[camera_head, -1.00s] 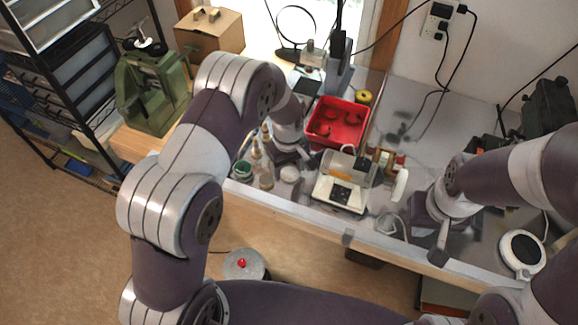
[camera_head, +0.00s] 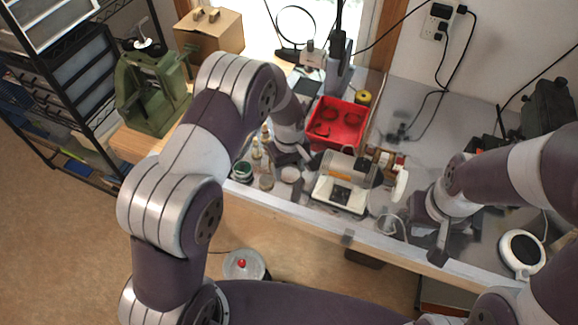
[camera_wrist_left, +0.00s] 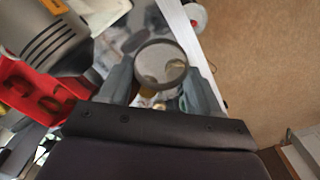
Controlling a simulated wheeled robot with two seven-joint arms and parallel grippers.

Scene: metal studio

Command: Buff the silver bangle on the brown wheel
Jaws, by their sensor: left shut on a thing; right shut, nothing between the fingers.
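My left gripper (camera_wrist_left: 160,88) is shut on the silver bangle (camera_wrist_left: 138,74), a round grey metal band held upright between the fingertips in the left wrist view. In the head view my left gripper (camera_head: 292,158) is over the bench, left of the white buffing machine (camera_head: 327,193); the bangle is too small there to make out. A brown round piece (camera_head: 386,161) shows right of the motor, near a white wheel (camera_head: 400,183); I cannot tell clearly if it is the brown wheel. My right gripper (camera_head: 441,240) is shut and empty near the bench's front edge, right of the machine.
A red tray (camera_head: 349,108) with dark rings stands behind the machine. A white round device (camera_head: 521,252) lies at right.

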